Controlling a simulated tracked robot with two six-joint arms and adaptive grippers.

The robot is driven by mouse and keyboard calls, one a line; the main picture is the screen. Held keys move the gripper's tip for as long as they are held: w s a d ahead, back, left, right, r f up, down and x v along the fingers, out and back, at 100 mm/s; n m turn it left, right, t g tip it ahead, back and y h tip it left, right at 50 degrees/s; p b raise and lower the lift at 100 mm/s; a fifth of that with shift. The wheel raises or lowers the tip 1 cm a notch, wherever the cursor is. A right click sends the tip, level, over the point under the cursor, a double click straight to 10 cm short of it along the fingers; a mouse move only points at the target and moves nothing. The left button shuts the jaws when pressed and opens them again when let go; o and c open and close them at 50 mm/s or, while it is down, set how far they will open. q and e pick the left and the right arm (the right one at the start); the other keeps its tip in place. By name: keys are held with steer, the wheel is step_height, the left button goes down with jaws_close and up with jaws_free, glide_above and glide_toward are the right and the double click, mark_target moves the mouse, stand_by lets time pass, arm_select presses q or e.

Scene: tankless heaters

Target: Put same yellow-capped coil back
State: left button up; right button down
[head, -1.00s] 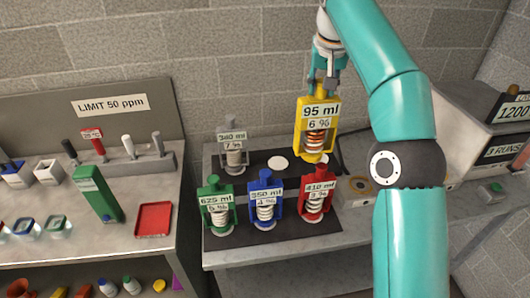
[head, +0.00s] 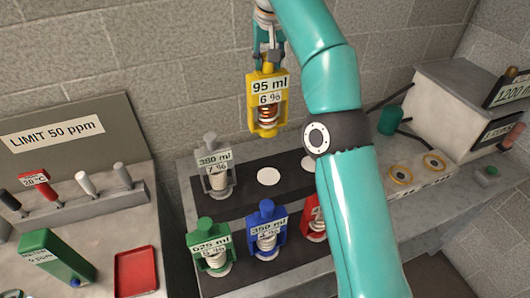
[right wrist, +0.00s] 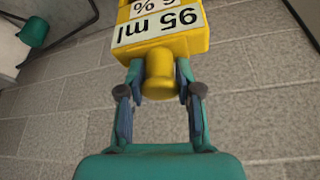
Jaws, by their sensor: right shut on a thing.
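The yellow-capped coil (head: 267,103), labelled 95 ml and 6 %, hangs upright in the air in the head view. My right gripper (head: 268,62) is shut on its yellow cap from above. The right wrist view shows the fingers on both sides of the cap (right wrist: 159,75). The coil is above and behind a black mat (head: 245,194) with white round spots. One bare spot (head: 268,177) lies right of the grey coil, and another (head: 309,163) is partly hidden by my right arm. My left gripper is not in view.
A grey coil (head: 215,168), green coil (head: 209,246), blue coil (head: 267,231) and partly hidden red coil (head: 313,220) stand on the mats. A grey machine (head: 450,110) stands at right. A red tray (head: 136,272) is on the left bench.

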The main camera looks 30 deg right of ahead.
mark_target(270, 94)
steer(key=f+b, duration=0.2)
steer(key=f, duration=0.1)
steer(key=f+b, duration=0.2)
steer(key=f, duration=0.1)
steer(key=f+b, duration=0.3)
steer(key=shift+s+d+f, duration=0.15)
steer(key=shift+s+d, duration=0.05)
steer(key=shift+s, duration=0.05)
step_height(270, 94, down, 6)
steer(key=shift+r+b, duration=0.2)
steer(key=shift+b, duration=0.95)
steer(key=shift+w+f+b, duration=0.1)
steer(key=shift+f+b, duration=0.45)
steer(key=shift+f, duration=1.7)
steer(key=c, duration=0.8)
jaws_free()
steer(key=p+v, duration=0.1)
steer(key=v, duration=1.1)
steer(key=shift+a+p, duration=0.1)
steer(key=shift+p, duration=0.3)
